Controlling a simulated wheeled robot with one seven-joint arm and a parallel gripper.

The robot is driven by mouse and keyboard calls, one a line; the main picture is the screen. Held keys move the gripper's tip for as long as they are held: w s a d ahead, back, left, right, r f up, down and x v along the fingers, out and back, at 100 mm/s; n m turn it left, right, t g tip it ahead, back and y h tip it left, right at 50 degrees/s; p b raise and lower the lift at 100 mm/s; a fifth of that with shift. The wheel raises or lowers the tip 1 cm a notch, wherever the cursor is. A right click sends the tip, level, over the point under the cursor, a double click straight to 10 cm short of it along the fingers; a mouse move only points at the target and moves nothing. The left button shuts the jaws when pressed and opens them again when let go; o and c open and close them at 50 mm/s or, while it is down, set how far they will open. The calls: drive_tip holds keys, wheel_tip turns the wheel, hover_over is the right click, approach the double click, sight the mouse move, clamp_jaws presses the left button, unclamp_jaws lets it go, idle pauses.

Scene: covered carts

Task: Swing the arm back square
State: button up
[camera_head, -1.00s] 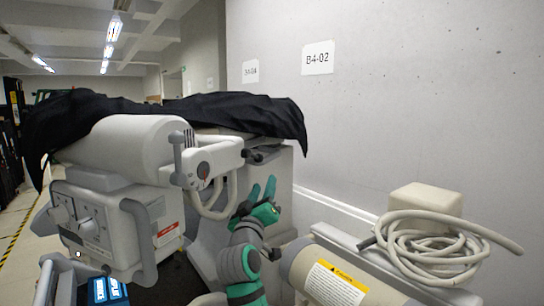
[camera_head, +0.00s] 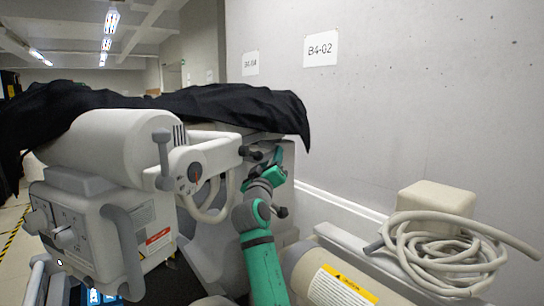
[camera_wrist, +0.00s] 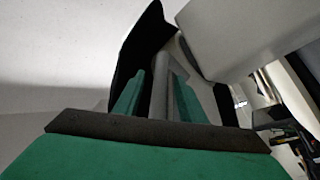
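A grey-white machine with a thick cylinder head (camera_head: 98,142) stands on a cart under a black cover. A jointed arm (camera_head: 215,160) with a white housing sticks out from its right side. It ends in a dark knob (camera_head: 250,154). My green gripper (camera_head: 276,160) is raised just right of this knob; contact cannot be told from the head view. In the wrist view my two green fingers (camera_wrist: 158,98) stand apart, with a grey bar (camera_wrist: 161,82) showing between or behind them. A pale block-shaped part (camera_wrist: 235,38) lies close at the upper right.
The black cover (camera_head: 225,105) drapes over the cart behind the arm. A concrete wall (camera_head: 420,110) runs along the right. A cylinder with a yellow warning label (camera_head: 340,288) and a coiled grey hose (camera_head: 440,250) lie at front right.

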drive_tip(key=shift+x, duration=0.9)
drive_tip(key=shift+a, duration=0.1)
clamp_jaws()
drive_tip(key=shift+a+h, duration=0.3)
drive_tip(key=shift+a, duration=0.05)
